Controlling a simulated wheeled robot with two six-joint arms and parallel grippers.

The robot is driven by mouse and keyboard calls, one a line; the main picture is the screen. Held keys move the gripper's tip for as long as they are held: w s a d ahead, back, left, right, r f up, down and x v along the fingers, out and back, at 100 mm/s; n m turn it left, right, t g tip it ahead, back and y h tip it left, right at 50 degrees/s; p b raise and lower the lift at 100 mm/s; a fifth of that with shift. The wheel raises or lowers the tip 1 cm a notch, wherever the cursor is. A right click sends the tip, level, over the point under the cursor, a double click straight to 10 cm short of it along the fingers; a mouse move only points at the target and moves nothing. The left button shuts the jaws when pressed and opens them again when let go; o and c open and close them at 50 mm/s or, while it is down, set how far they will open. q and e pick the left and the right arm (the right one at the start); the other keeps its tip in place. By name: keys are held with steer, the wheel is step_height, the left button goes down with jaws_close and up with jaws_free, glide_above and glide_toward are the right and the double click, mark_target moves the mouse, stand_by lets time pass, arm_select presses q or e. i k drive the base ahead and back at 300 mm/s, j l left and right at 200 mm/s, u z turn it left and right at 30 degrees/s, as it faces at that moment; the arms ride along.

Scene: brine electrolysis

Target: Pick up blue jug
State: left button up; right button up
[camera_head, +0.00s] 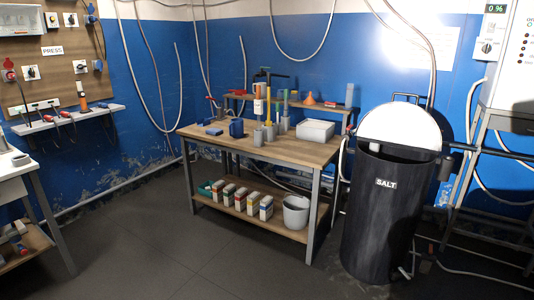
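A small blue jug (237,128) stands upright on the wooden top of the workbench (290,151), left of the middle. It is small in the view, so its handle is hard to make out. Neither of my grippers is in view.
A black salt barrel (383,220) with a raised white lid stands right of the bench. A white box (315,131) and a back shelf share the benchtop. A white bucket (296,211) and several small containers sit on the lower shelf. The floor in front is clear.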

mark_target(236, 127)
steer(key=i, duration=3.85)
steer(key=u, duration=0.05)
